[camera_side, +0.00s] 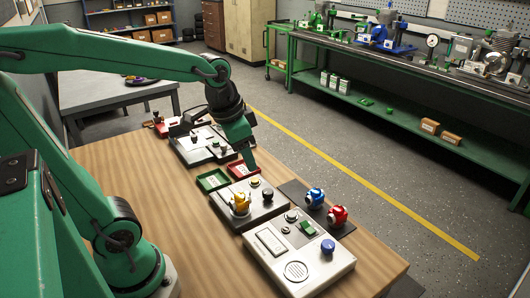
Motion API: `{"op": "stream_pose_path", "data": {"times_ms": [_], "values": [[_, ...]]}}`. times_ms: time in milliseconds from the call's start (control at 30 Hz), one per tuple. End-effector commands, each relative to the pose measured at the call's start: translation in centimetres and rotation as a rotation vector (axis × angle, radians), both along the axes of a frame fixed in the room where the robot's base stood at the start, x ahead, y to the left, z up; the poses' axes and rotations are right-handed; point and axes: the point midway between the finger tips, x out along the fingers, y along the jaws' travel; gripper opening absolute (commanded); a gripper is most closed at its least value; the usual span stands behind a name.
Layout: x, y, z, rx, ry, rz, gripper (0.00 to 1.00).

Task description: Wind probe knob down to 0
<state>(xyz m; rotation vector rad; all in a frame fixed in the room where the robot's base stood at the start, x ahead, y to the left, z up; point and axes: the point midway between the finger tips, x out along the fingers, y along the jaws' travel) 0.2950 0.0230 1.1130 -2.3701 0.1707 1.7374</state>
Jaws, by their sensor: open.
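Several knobs stand on the bench, and I cannot read which one is the probe knob. A dark box (262,213) carries a large yellow knob (240,204), a small yellow button (255,181) and a black knob (267,194). In front of it, a pale grey panel (268,268) carries a blue knob (327,246), a dark round knob (291,216) and a green switch (307,228). No scale or zero mark is legible. My gripper (249,166) points down above the red tray, behind the dark box. It is open and holds nothing visible; the finger gap is hard to see.
A green tray (203,186) and a red tray (232,173) lie behind the dark box. A blue fitting (315,197) and a red fitting (337,215) stand on a dark mat at right. Another panel (187,153) lies farther back. The wooden bench's left front is clear.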

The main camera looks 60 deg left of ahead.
Motion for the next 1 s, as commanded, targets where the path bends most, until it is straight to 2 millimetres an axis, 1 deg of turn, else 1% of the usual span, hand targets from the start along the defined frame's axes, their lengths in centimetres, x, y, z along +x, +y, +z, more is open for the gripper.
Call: {"op": "stream_pose_path", "data": {"times_ms": [100, 367, 600, 800, 900, 1000], "values": [[1.8, 0.7, -1.1, 0.015, 0.048, -0.046, 0.52], [5.3, 2.5, -3.8, 0.038, 0.143, -0.157, 0.52], [8.2, 4.2, -7.3, 0.043, 0.228, -0.260, 0.52], [9.9, 5.5, -10.1, 0.039, 0.283, -0.336, 0.52], [10.4, 6.0, -11.0, 0.037, 0.299, -0.361, 0.52], [10.6, 6.2, -11.5, 0.036, 0.307, -0.375, 0.52]]}}
